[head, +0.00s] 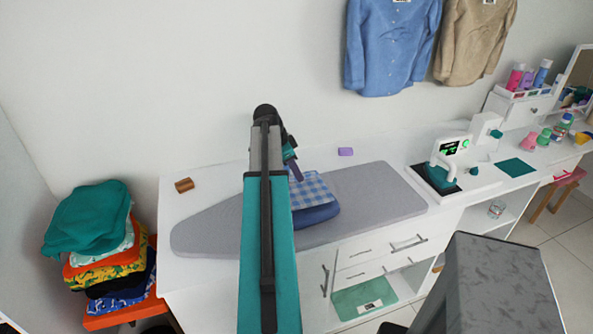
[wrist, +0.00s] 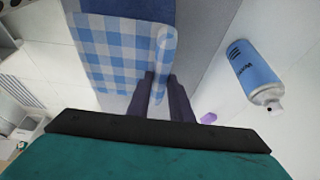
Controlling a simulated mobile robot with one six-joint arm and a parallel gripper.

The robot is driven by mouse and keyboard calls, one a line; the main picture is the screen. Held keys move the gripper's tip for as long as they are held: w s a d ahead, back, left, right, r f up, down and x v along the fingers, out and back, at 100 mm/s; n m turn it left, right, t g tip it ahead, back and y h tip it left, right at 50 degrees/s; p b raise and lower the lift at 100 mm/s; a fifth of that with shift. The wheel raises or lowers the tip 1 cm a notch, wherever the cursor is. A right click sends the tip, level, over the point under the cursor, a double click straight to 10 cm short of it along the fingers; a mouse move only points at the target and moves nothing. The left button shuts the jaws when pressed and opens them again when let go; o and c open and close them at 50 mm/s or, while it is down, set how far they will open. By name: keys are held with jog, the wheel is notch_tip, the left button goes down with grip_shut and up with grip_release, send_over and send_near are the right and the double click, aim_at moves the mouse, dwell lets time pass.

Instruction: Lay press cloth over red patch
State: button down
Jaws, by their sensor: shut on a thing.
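The press cloth is a blue-and-white checked cloth (head: 314,189). It lies over part of a folded dark blue garment (head: 317,216) on the grey ironing board (head: 372,190). In the wrist view the cloth (wrist: 115,50) spreads to the left, with a raised fold at its right edge. My gripper (wrist: 161,80) is shut on that fold at the cloth's near edge. In the head view my gripper (head: 295,172) is at the cloth's upper left, partly hidden by my arm. I see no red patch; whether the cloth covers it cannot be told.
A blue water spray bottle (wrist: 252,73) is close to the right of my gripper in the wrist view. A purple block (head: 345,152) and a brown block (head: 184,185) sit on the white counter. A white press machine (head: 455,160) stands right. Folded clothes (head: 95,240) are stacked left.

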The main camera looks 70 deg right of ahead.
jog(key=shift+f+b, duration=0.8)
jog(key=shift+f, duration=0.95)
jog(key=c, duration=1.5)
grip_release()
jog(key=shift+r, duration=0.15)
jog(key=shift+b+v, duration=1.55)
jog(key=shift+v, duration=5.25)
jog(key=shift+a, duration=0.1)
